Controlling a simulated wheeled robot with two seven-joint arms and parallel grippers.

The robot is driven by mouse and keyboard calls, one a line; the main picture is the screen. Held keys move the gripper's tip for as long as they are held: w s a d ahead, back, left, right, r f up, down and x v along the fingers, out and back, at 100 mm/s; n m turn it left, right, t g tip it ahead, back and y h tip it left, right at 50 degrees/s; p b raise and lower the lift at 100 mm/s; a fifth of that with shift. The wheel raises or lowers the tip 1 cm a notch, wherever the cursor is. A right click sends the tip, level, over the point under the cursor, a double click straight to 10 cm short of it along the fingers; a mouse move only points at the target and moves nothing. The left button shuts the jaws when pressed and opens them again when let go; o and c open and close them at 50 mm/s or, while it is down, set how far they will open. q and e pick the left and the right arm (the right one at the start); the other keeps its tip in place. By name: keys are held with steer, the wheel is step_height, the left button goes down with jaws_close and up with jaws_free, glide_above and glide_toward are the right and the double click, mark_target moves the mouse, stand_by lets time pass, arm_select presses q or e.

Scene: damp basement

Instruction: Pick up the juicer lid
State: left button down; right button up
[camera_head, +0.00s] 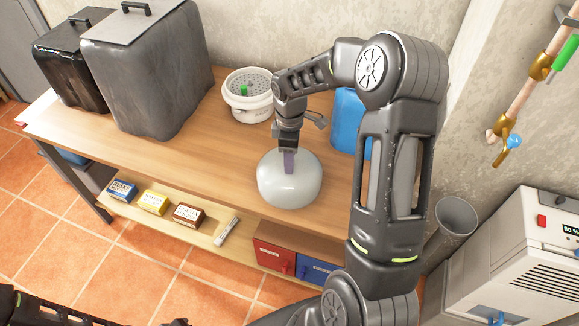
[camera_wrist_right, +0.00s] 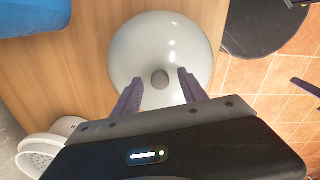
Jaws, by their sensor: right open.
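A pale, glossy, rounded dome (camera_head: 290,188) sits on the wooden table near its front edge; I take it to be the juicer lid. In the right wrist view the dome (camera_wrist_right: 167,40) has a small grey knob or hole (camera_wrist_right: 159,78) at its middle. My right gripper (camera_head: 289,162) points down at the dome. In the right wrist view its two purple fingers (camera_wrist_right: 160,90) are open, one on each side of the grey spot, with nothing held. Contact cannot be told. Part of my left arm (camera_head: 40,308) shows at the bottom left; its gripper is not clear.
A white bucket with a perforated top (camera_head: 248,95) stands behind the dome. A blue container (camera_head: 349,120) is to the right, partly hidden by my arm. Two dark bins (camera_head: 150,75) fill the table's left. Small boxes (camera_head: 153,202) lie on the shelf below.

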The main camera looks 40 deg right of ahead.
steer(key=shift+f, duration=0.2)
steer(key=shift+c, duration=0.2)
jaws_close()
stand_by(0.6)
stand_by(0.9)
